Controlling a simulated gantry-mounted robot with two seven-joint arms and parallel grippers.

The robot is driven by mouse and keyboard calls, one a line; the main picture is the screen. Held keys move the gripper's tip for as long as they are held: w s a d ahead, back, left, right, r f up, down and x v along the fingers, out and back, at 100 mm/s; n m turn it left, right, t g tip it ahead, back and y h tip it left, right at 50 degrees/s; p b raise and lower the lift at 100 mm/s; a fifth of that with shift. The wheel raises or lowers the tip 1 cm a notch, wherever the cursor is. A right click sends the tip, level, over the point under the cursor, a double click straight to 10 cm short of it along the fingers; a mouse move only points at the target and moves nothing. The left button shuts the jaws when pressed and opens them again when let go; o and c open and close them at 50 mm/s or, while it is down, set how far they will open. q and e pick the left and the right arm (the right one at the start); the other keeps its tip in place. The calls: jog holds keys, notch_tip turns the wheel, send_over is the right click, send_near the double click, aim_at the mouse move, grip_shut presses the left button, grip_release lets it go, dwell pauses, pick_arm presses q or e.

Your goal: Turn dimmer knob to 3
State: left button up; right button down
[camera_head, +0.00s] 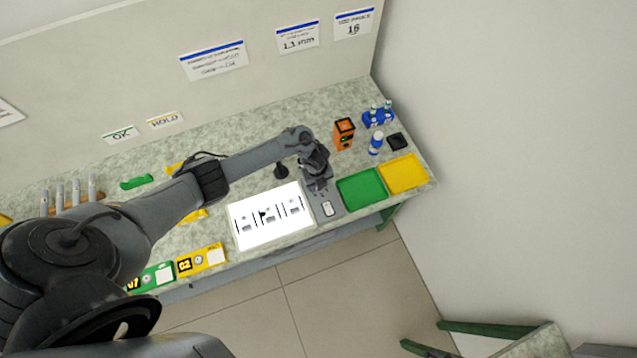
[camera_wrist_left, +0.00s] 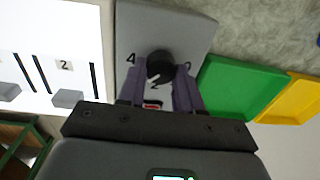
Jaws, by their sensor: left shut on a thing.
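The dimmer is a grey panel with a black round knob, seen close in the left wrist view, where the panel (camera_wrist_left: 190,22) and the knob (camera_wrist_left: 160,65) show. I cannot tell which number the knob points to. My left gripper (camera_wrist_left: 159,88) is shut on the knob, one finger on each side. In the head view the left gripper (camera_head: 318,180) is over the grey panel (camera_head: 330,208), hiding the knob. My right gripper is not in view.
A glowing white light panel (camera_head: 270,228) lies left of the dimmer. A green tray (camera_head: 362,188) and a yellow tray (camera_head: 405,173) lie to its right. Behind stand an orange device (camera_head: 344,133) and a blue rack (camera_head: 378,118). The bench's front edge is close.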

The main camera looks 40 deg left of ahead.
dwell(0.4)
pick_arm(q)
jog(key=o, duration=1)
jog(key=shift+o, duration=0.2)
notch_tip(320, 180, up, 11)
jog(key=p, duration=0.2)
jog(key=shift+s, duration=0.3)
jog(key=shift+a+f, duration=0.1)
